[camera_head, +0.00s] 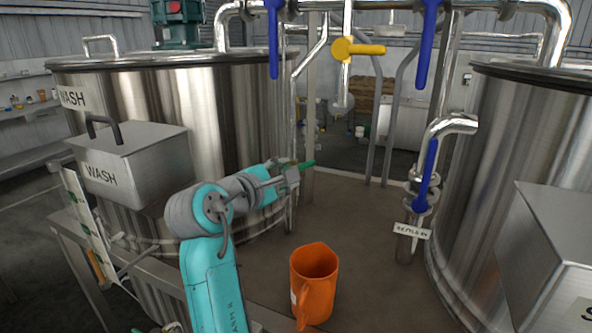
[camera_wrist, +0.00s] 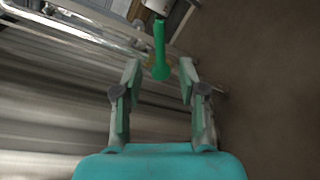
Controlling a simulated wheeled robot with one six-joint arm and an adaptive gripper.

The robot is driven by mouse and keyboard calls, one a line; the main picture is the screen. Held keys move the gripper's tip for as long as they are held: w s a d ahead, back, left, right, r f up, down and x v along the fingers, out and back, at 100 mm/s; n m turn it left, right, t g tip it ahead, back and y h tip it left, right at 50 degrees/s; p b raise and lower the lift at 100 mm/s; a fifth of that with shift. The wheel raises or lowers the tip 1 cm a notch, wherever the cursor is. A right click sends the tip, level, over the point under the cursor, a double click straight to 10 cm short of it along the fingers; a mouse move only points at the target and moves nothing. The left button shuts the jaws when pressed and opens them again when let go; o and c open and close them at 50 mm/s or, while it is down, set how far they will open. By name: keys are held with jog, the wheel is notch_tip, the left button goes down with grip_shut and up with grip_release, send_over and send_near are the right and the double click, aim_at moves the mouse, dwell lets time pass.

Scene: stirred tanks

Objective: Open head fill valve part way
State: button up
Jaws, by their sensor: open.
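A green valve lever (camera_wrist: 160,45) shows in the wrist view, its wide end between my fingertips or just beyond them. My gripper (camera_wrist: 160,72) is open, with a finger on each side of the lever and no clear contact. In the head view my gripper (camera_head: 288,174) is in front of the left tank, and a bit of green (camera_head: 306,165) shows at its tip. The lever's pipe is mostly hidden there. No readable label marks this lever as the head fill valve.
A WASH tank (camera_head: 240,110) stands left, another steel tank (camera_head: 500,150) right. A yellow lever (camera_head: 358,48) and blue levers (camera_head: 274,40) hang on overhead pipes. Another blue lever (camera_head: 428,172) is at right. An orange jug (camera_head: 318,290) stands on the brown deck (camera_head: 365,235).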

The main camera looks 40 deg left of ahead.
jog(key=shift+v, duration=1.55)
